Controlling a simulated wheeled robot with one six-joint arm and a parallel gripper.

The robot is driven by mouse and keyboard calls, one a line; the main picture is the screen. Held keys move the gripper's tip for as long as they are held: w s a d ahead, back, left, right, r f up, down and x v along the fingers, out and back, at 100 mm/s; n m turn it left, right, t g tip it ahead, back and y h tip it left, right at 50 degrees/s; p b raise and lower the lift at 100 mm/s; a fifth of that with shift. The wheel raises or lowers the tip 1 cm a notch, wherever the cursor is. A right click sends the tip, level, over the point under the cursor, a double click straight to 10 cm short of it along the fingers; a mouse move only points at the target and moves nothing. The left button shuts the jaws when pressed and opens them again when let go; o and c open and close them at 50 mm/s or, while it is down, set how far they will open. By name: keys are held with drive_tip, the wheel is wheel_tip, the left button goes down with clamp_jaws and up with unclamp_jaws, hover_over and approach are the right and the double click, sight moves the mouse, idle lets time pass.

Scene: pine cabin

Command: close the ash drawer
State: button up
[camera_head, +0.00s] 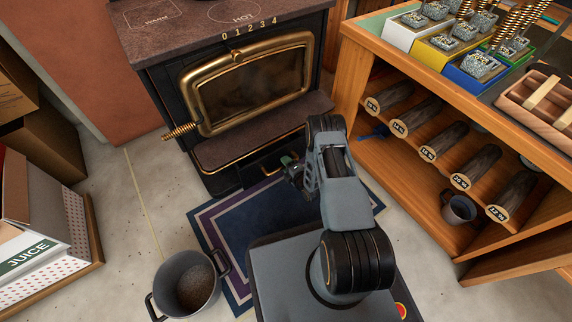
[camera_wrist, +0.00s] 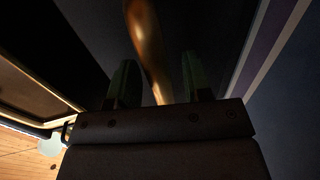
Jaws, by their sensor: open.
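The black stove (camera_head: 160,85) stands at the back with its brass-framed glass door shut. The ash drawer (camera_head: 244,176) is low on the stove, under the front ledge, partly hidden by my arm; how far out it stands is hard to tell. My gripper (camera_head: 290,166) is low in front of the drawer, near its brass handle. In the wrist view my gripper (camera_wrist: 157,76) is open, its two green fingers apart. A curved brass bar (camera_wrist: 147,40), apparently the drawer handle, shows between them. Whether the fingers touch it cannot be told.
A blue mat (camera_head: 235,220) lies before the stove. A grey pot (camera_head: 190,285) with dark contents stands at front left. Boxes (camera_head: 40,135) are on the left. A wooden shelf (camera_head: 390,160) with logs and a mug (camera_head: 458,209) is on the right.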

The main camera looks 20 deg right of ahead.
drive_tip(key=shift+c, duration=0.2)
clamp_jaws()
idle(0.3)
